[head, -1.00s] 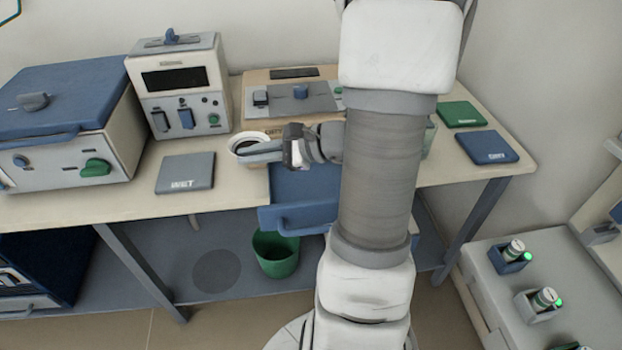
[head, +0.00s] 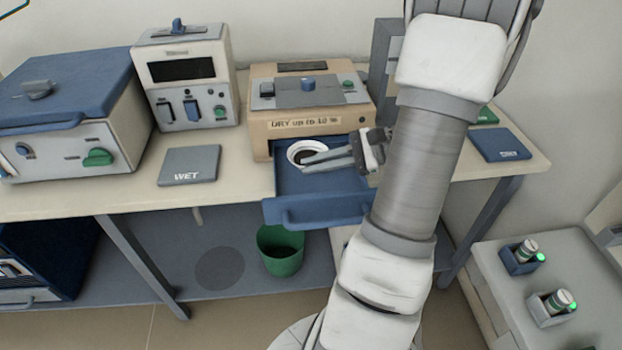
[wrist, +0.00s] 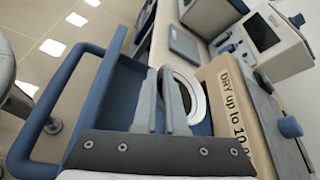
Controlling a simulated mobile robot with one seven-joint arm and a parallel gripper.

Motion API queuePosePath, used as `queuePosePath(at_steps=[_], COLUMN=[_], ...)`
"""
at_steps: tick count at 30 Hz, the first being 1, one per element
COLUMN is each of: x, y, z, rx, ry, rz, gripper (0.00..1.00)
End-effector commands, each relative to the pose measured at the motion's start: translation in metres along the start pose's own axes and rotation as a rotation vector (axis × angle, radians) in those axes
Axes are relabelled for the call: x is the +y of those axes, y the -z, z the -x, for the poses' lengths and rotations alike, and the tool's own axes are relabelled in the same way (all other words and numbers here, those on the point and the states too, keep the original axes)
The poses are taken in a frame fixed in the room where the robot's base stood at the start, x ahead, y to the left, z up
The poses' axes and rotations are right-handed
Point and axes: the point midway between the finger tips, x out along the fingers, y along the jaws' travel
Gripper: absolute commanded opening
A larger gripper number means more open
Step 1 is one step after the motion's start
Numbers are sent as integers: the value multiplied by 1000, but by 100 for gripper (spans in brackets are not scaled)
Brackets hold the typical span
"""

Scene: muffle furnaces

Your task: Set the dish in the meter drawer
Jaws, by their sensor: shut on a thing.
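The dish (head: 294,151) is a small white round bowl with dark contents. My gripper (head: 322,160) is shut on its near right rim and holds it over the back part of the open blue meter drawer (head: 335,184). In the wrist view the dish (wrist: 199,99) shows past the grey fingers (wrist: 172,88), with the drawer around it. I cannot tell whether the dish touches the drawer floor. The drawer juts from the tan meter (head: 262,105), labelled "DRY up to 10 %".
A blue-grey WET mat (head: 190,165) lies left of the drawer. A two-switch instrument (head: 186,85) and a blue-lidded furnace (head: 70,110) stand further left. A blue mat (head: 500,145) lies right of my arm. A green bin (head: 281,252) is below the bench.

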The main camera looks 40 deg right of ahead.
Motion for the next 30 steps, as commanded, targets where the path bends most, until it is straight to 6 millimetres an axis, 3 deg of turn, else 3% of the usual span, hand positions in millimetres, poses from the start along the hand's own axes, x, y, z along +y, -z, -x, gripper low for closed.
queuePosePath(at_steps=[3,7,16,26,27,30], x=[-9,-13,4,6,6,5], y=[14,20,50,52,52,52], z=[-12,-17,-30,-31,-31,-31], rx=[0,0,0,1,1,1], ry=[-1,0,1,1,1,1], rz=[0,-1,-2,0,-1,0], gripper=[0,0,0,0,14,32])
